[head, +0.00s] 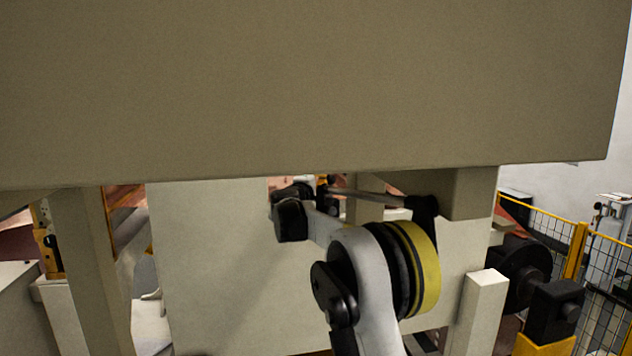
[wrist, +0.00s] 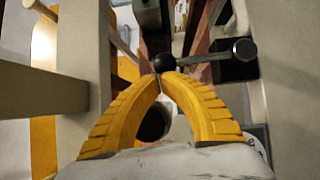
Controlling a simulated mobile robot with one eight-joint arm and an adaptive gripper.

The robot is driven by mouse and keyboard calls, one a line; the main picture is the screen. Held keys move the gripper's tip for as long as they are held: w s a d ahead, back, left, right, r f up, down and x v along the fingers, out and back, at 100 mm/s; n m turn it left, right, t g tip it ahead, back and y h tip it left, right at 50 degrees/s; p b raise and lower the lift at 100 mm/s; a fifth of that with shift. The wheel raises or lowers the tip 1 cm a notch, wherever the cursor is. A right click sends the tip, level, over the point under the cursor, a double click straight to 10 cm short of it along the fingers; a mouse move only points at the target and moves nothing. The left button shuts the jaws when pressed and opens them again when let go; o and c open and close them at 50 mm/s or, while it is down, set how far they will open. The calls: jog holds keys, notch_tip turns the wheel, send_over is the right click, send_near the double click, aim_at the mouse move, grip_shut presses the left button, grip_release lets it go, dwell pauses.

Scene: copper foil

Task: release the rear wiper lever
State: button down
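The lever (wrist: 205,58) is a thin grey metal rod with a round black knob (wrist: 165,62) at its left end and a dark round hub at its right end, in the wrist view. In the head view the rod (head: 370,197) runs nearly level under the big beige panel, and its right end meets a black mount (head: 422,208). My gripper (wrist: 162,77) has two yellow ribbed fingers whose tips come together right beside the knob. I cannot tell whether the tips touch it. My arm hides part of this area in the head view, and the fingers are not clear there.
The large beige panel (head: 310,90) hangs low over my arm. Beige posts (head: 90,270) stand at the left, and a short one (head: 480,305) at the right. A yellow-framed mesh fence (head: 605,270) is at the far right. In the wrist view, beige beams (wrist: 85,50) flank the gripper.

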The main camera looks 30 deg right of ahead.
jog(key=shift+s+d+r, duration=0.1)
jog(key=shift+s+d, duration=0.05)
jog(key=shift+d, duration=0.35)
jog(key=shift+s+d+r, duration=0.1)
jog(key=shift+s+d, duration=0.05)
jog(key=shift+d, duration=0.35)
jog(key=shift+s+d+b, duration=0.2)
jog(key=shift+d, duration=0.5)
jog(key=shift+s+d+b, duration=0.15)
jog(key=shift+d+b, duration=0.05)
jog(key=shift+d, duration=0.45)
